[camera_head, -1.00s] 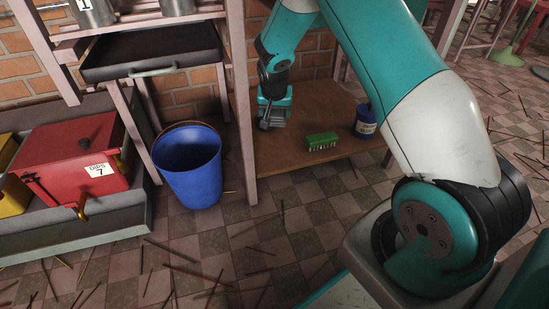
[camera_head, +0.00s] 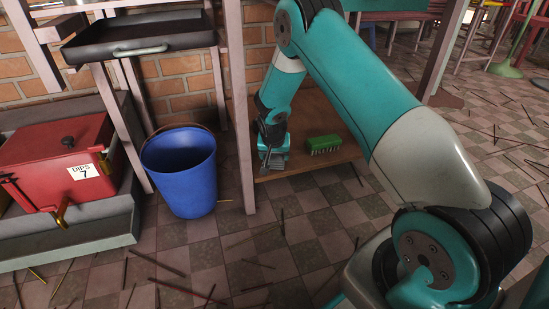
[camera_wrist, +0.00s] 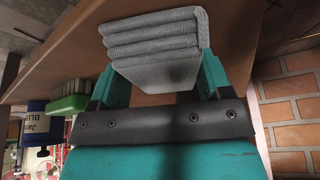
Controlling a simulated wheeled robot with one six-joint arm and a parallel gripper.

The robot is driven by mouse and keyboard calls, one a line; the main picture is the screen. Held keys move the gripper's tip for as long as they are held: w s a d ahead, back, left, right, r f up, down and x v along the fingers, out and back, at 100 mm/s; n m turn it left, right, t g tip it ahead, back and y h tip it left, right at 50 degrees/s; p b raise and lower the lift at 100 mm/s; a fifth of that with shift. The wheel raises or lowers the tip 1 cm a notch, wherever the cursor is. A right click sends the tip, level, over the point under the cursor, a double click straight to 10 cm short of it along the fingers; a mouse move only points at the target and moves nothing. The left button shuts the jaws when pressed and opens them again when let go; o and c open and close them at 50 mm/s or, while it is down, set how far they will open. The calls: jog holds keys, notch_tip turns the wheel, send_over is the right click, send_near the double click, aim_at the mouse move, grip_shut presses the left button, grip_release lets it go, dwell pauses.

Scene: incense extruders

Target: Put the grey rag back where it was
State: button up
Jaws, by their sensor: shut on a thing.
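The grey rag (camera_wrist: 150,50) is folded in several layers and sits between the teal fingers of my gripper (camera_wrist: 155,80) in the wrist view. My gripper is shut on it. In the head view, my gripper (camera_head: 274,158) is low at the front left part of the brown wooden shelf (camera_head: 315,120), left of the green brush. The rag shows there only as a small grey patch. The shelf (camera_wrist: 60,55) also fills much of the wrist view behind the rag. I cannot tell whether the rag touches the shelf.
A green brush (camera_head: 323,144) lies on the shelf. A blue bucket (camera_head: 180,170) stands left of the shelf leg (camera_head: 240,120). A red box (camera_head: 60,165) is further left. Thin sticks litter the tiled floor.

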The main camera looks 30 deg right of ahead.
jog(key=shift+r, duration=0.1)
jog(key=o, duration=0.9)
jog(key=shift+r+p, duration=0.3)
jog(key=p+v, duration=0.6)
jog(key=v, duration=0.5)
jog(key=shift+s+a+r+p, duration=0.1)
jog(key=shift+a+r+p, duration=0.1)
jog(key=shift+p, duration=0.1)
